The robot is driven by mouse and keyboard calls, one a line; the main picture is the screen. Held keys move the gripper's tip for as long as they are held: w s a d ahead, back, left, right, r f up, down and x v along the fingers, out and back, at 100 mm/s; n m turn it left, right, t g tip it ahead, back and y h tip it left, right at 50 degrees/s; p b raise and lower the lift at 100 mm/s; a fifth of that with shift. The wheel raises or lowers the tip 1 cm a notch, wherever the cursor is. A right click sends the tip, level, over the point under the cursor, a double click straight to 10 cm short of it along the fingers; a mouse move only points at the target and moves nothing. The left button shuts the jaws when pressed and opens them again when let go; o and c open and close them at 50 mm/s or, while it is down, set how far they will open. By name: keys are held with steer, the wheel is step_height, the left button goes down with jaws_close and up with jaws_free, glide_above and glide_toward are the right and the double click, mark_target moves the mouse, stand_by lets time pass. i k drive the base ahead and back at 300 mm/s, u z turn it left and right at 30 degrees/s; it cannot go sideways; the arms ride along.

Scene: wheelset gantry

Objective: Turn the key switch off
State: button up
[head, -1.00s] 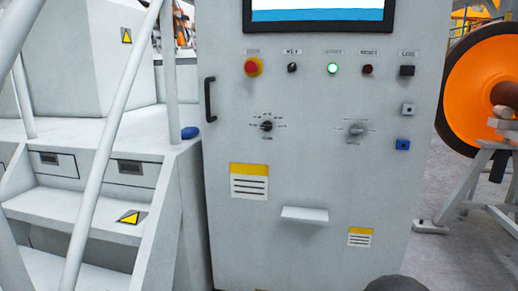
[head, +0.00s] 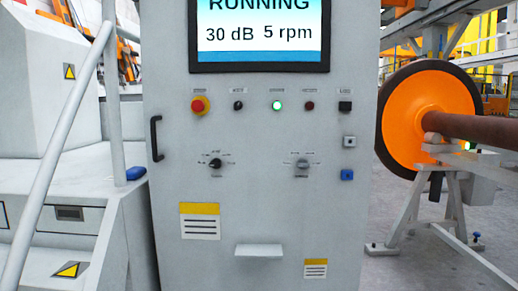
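The key switch (head: 238,105) is a small dark round knob on the upper part of the grey control cabinet (head: 260,215). The screen (head: 262,33) above reads "RUNNING", "30 dB" and "5 rpm". My gripper does not show in the head view.
Below are a black rotary selector (head: 215,163) and a grey one (head: 302,163). A black handle (head: 155,138) and small shelf (head: 258,251) stick out of the cabinet. Steps with a railing (head: 62,165) stand left; an orange wheel (head: 415,105) on a stand is right.

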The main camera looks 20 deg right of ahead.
mark_target(238, 105)
steer(key=z, duration=0.45)
steer(key=i, duration=0.5)
steer(key=z, duration=0.5)
